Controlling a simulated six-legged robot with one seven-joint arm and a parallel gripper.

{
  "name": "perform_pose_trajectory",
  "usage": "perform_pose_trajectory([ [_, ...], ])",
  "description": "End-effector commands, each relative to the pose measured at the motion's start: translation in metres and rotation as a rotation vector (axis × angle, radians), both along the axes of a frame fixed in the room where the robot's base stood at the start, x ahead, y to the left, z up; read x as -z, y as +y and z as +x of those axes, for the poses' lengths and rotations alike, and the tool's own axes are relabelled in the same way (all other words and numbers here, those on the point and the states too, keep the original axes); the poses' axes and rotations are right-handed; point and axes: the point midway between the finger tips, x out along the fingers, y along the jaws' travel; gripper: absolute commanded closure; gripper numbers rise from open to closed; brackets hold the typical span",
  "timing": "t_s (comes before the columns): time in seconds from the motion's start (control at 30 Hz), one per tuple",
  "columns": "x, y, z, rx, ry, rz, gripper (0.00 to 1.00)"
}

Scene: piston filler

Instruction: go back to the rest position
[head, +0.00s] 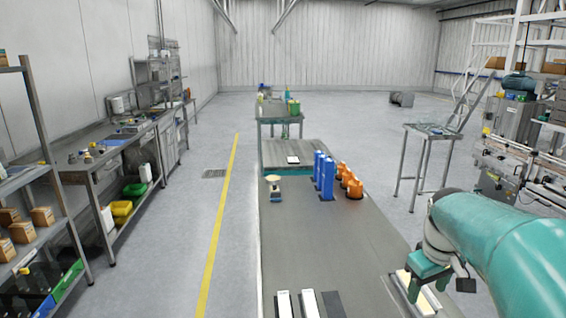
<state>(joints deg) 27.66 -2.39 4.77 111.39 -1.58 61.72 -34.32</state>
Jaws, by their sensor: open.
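My teal arm reaches in from the right edge of the head view. My gripper (437,284) hangs at its end over the near right part of the long grey table (330,245). Its jaws are spread apart and I see nothing held between them. A pale flat piece in a dark frame (428,300) lies on the table just below and partly behind the gripper. Whether the gripper touches it I cannot tell.
Several blue bottles (324,176) and orange bottles (350,183) stand mid-table, with a small scale-like device (273,189) to their left. White and dark blocks (308,303) lie at the near edge. A filling machine (510,130) stands right. The left aisle floor is clear.

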Motion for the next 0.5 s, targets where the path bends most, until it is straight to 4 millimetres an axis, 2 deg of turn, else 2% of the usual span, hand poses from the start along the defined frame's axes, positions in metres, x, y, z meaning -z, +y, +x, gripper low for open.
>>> perform_pose_trajectory([
  [0.03, -0.008, 0.021, -0.009, 0.005, -0.03, -0.007, 0.43],
  [0.2, -0.021, 0.079, -0.043, 0.056, -0.127, 0.0, 0.43],
  [0.4, -0.022, 0.133, -0.089, 0.112, -0.242, 0.045, 0.43],
  [0.5, -0.018, 0.154, -0.112, 0.136, -0.295, 0.083, 0.43],
])
